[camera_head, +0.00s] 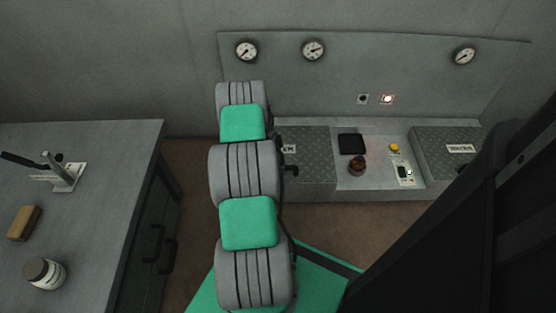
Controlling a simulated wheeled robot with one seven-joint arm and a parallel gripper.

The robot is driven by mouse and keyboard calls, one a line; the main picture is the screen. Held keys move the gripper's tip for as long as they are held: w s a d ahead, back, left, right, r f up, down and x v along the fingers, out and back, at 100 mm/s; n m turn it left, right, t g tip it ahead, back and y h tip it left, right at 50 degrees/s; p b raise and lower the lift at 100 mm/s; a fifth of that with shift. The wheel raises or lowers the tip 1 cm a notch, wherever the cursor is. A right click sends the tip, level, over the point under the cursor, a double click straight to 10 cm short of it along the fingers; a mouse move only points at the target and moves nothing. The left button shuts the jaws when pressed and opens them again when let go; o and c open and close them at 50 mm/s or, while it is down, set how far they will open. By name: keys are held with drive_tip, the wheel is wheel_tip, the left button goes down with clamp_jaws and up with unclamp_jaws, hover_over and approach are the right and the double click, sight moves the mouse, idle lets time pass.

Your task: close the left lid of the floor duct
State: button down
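A low grey box along the back wall looks like the floor duct; its front face (385,194) shows. A tread-plate panel (312,145) at its left end looks like the left lid. It appears to lie flat, but my arm covers its left part, so I cannot tell whether it is fully shut. A white label and a dark handle-like part (291,170) show beside my arm. A similar tread-plate panel (445,140) with a label is at the right end. My gripper is not visible; my grey and green arm reaches up the middle of the view.
Between the panels are a black square (351,144), a dark red knob (357,166), a yellow button (394,148) and a switch plate (404,173). A grey workbench (95,190) stands left, bearing a jar (44,273) and a brown block (24,223). Brown floor (335,225) shows between.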

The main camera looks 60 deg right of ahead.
drive_tip(key=shift+s+a+f, duration=0.15)
drive_tip(key=shift+a+f, duration=0.1)
drive_tip(key=w+a+r+n+p, duration=0.2)
drive_tip(key=w+a+r+p, duration=0.15)
drive_tip(key=r, duration=0.75)
drive_tip(key=w+a+r+n+t+h+p, duration=0.15)
drive_tip(key=w+r+p, duration=0.35)
drive_tip(key=r, duration=0.5)
drive_tip(key=w+a+r+n+y+p, duration=0.1)
drive_tip(key=w+a+r+n+p, duration=0.25)
drive_tip(key=r, duration=0.75)
drive_tip(key=w+a+r+n+t+p, duration=0.1)
drive_tip(key=w+a+r+n+p, duration=0.25)
drive_tip(key=a+r, duration=0.35)
drive_tip(key=w+a+r+n+t+p, duration=0.1)
drive_tip(key=w+a+r+n+p, duration=0.35)
drive_tip(key=r, duration=0.55)
drive_tip(key=s+a+r+n+t+p, duration=0.1)
drive_tip(key=s+a+r+n+p, duration=0.2)
drive_tip(key=a+r, duration=0.4)
drive_tip(key=s+a+r+n+t+p, duration=0.1)
drive_tip(key=s+a+r+n+p, duration=0.3)
drive_tip(key=a, duration=0.7)
drive_tip(key=s+a+r+n+t+y+p, duration=0.1)
drive_tip(key=s+a+r+n+p, duration=0.3)
drive_tip(key=a+r+n+p, duration=0.3)
wheel_tip(320, 180, up, 3)
drive_tip(key=a+n, duration=0.1)
drive_tip(key=a, duration=0.1)
drive_tip(key=shift+a+n, duration=0.4)
